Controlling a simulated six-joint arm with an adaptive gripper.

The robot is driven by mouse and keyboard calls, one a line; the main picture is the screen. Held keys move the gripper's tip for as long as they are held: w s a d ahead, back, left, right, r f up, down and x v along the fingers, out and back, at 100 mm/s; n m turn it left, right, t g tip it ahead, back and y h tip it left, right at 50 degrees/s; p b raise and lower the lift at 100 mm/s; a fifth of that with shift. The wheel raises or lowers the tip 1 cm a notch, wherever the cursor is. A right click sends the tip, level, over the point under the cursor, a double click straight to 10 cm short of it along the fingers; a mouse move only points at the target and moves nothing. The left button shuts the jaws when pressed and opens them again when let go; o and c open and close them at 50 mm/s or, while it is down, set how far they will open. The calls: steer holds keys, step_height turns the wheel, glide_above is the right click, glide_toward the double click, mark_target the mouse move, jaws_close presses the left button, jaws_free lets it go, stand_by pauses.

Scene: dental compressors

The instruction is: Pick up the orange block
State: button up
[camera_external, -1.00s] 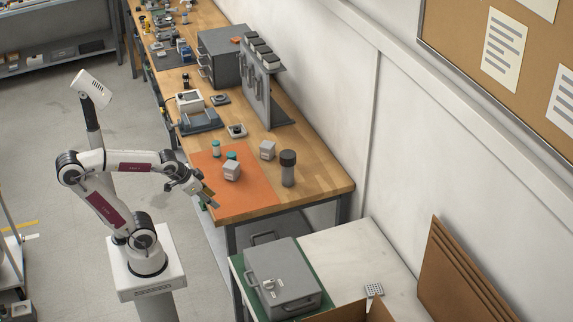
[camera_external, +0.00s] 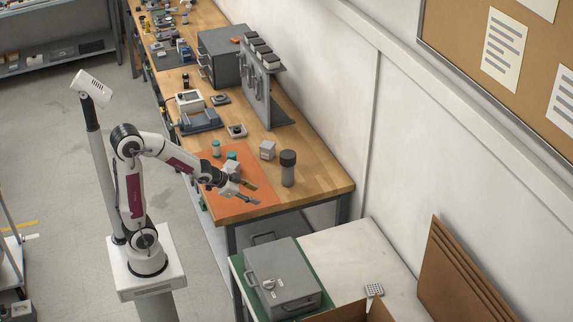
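I see no clear orange block on the near part of the bench. An orange mat (camera_external: 225,208) lies there flat. A pale grey block (camera_external: 232,166) stands on the mat, partly hidden behind my gripper. My gripper (camera_external: 257,194) is over the right part of the mat, its two fingers apart and pointing right, with nothing seen between them. A small orange-red item (camera_external: 236,40) is on top of the grey cabinet (camera_external: 222,58); its shape is too small to tell.
A second pale block (camera_external: 267,150) and a dark-capped grey cylinder (camera_external: 288,169) stand right of the mat. Teal-capped jars (camera_external: 216,147) stand at its far side. A grey rack (camera_external: 262,90) stands behind. The bench's front right corner is clear.

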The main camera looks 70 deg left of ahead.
steer(key=w+d+f+m+h, duration=0.1)
steer(key=w+d+f+h, duration=0.1)
steer(key=f, duration=0.3)
steer(key=w+d+f+m+t+h, duration=0.1)
steer(key=w+d+f+h, duration=0.1)
steer(key=f, duration=0.4)
steer(key=w+d+f+m+t+h, duration=0.1)
steer(key=d+f+h, duration=0.3)
steer(key=f, duration=0.2)
steer(key=shift+w+f, duration=0.1)
steer(key=shift+w, duration=0.3)
steer(key=shift+s+d+f+t+h, duration=0.45)
steer(key=shift+d+t+h, duration=0.05)
steer(key=shift+h, duration=0.2)
steer(key=shift+x, duration=1.35)
steer(key=shift+f, duration=0.1)
